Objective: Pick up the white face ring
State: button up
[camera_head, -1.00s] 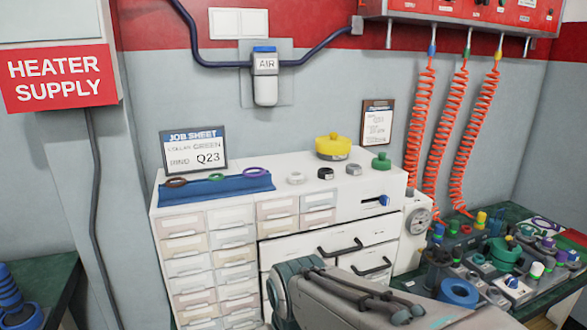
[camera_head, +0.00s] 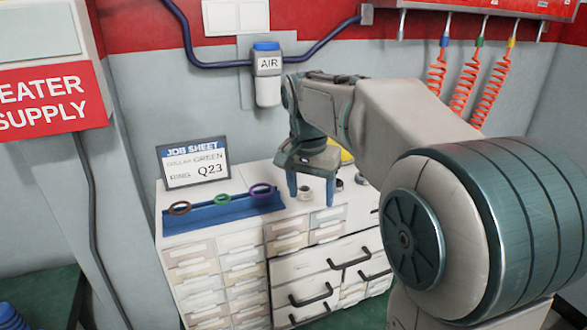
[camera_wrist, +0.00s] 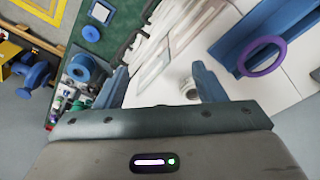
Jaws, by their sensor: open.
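I cannot tell the exact height of the fingertips above the ring.
The job sheet (camera_head: 194,163) stands behind the rack. My arm hides much of the right side.

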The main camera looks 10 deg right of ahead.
jog(key=w+r+m+p, duration=0.4)
jog(key=w+r, duration=0.4)
jog(key=r, duration=0.1)
send_over(305, 197)
jog(key=w, duration=0.1)
notch_tip(305, 197, down, 8)
jog(key=shift+d, duration=0.15)
jog(key=shift+w+f, duration=0.25)
jog(key=shift+f, duration=1.1)
jog(key=shift+w+f, duration=0.2)
jog(key=shift+f, duration=1.15)
jog(key=c, duration=1.1)
